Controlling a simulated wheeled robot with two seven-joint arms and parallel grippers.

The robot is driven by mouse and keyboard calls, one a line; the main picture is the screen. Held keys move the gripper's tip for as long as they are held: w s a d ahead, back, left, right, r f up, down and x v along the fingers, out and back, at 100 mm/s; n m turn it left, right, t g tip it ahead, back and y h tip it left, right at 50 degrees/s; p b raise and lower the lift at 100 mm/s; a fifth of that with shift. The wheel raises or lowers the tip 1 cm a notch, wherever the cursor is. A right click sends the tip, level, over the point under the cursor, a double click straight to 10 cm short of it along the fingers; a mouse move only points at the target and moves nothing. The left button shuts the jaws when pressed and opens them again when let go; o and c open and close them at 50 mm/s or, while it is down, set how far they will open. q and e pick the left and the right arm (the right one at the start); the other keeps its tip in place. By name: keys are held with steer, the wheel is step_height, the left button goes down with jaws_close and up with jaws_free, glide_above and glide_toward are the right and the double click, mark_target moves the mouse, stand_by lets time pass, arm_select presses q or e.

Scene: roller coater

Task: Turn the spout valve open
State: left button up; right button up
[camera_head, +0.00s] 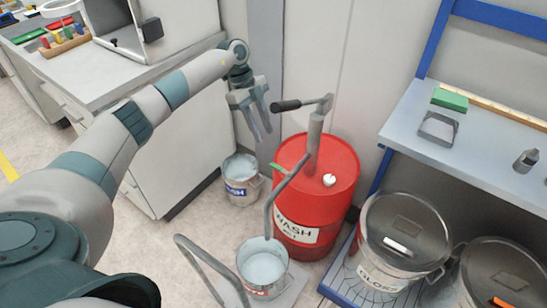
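A red drum (340,190) marked WASH stands on the floor against the wall. A grey hand pump (315,140) with a black-gripped crank (287,105) rises from its top. A grey spout (284,190) curves down from the pump to a metal bucket (263,268). A small green lever (279,168) sits on the spout and looks like the spout valve. My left gripper (263,135) points down above and left of the lever, apart from it. Its fingers are apart with nothing between them. My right gripper is out of view.
Another bucket (241,178) stands left of the drum, below my gripper. Lidded metal cans (395,240) stand on a blue rack at right, under a grey shelf (470,160). A white cabinet (175,140) is at left. A grey curved bar (207,262) rises in front.

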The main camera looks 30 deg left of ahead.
mark_target(276, 166)
arm_select(q)
steer(key=p+x, duration=0.1)
steer(key=x, duration=1)
steer(key=shift+d+f+p, duration=0.1)
steer(key=shift+f+p, duration=0.25)
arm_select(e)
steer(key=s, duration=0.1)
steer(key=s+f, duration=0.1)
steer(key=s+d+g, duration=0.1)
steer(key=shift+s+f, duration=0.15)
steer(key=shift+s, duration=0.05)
arm_select(q)
jaws_close()
